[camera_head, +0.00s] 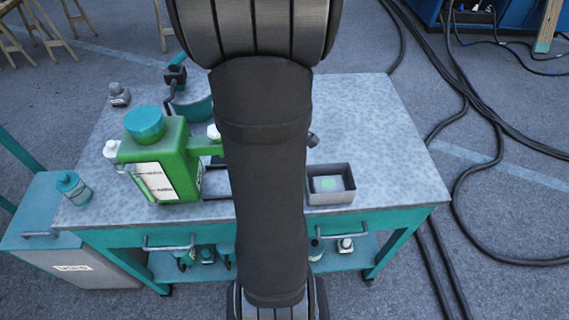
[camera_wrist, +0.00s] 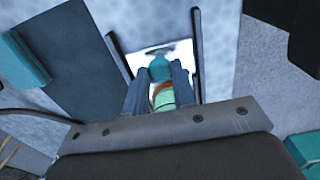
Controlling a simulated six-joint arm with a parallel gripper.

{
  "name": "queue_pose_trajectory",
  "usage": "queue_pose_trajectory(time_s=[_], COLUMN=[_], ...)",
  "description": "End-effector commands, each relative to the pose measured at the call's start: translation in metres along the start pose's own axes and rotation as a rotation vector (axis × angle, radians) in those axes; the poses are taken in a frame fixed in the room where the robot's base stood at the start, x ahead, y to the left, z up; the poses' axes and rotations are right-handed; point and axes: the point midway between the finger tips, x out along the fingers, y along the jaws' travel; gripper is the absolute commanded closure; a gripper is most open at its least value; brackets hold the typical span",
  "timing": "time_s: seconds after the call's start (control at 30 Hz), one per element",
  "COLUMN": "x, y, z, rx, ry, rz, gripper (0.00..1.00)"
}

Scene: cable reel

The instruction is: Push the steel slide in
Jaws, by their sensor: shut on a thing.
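In the wrist view, a bright steel plate (camera_wrist: 182,54), which looks like the slide, lies between two dark parallel rails (camera_wrist: 197,45). My gripper (camera_wrist: 158,76) is over the near part of this plate. Its grey fingers are shut on a small round thing (camera_wrist: 160,69) with a teal end; an orange band and a pale green part show behind it. I cannot tell whether this thing is joined to the plate. In the head view, my arm hides the gripper; part of the dark rails (camera_head: 218,184) shows left of it.
A green jug (camera_head: 180,175) with a teal cap stands left of the rails on the grey table (camera_head: 375,125). A grey open box (camera_head: 331,198) is to the right of my arm. A teal bottle (camera_head: 73,188) stands at the left. The table's right side is clear.

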Motion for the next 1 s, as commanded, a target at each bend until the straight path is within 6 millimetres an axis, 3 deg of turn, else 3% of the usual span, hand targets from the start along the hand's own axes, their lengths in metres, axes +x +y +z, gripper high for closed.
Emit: queue_pose_trajectory(time_s=[0.13,0.47,0.5,0.6,1.0], x=[-0.0004,-0.0005,-0.0005,-0.0004,-0.0067], y=[0.0006,0.0005,0.0005,0.0003,0.0004], z=[-0.0131,-0.0148,-0.0148,-0.0148,-0.0147], rx=[-0.003,0.000,0.000,0.000,0.000], ry=[0.000,0.000,0.000,0.000,0.000], rz=[0.003,0.004,0.004,0.003,0.004], gripper=[1.00,1.00,0.72,0.54,0.54])
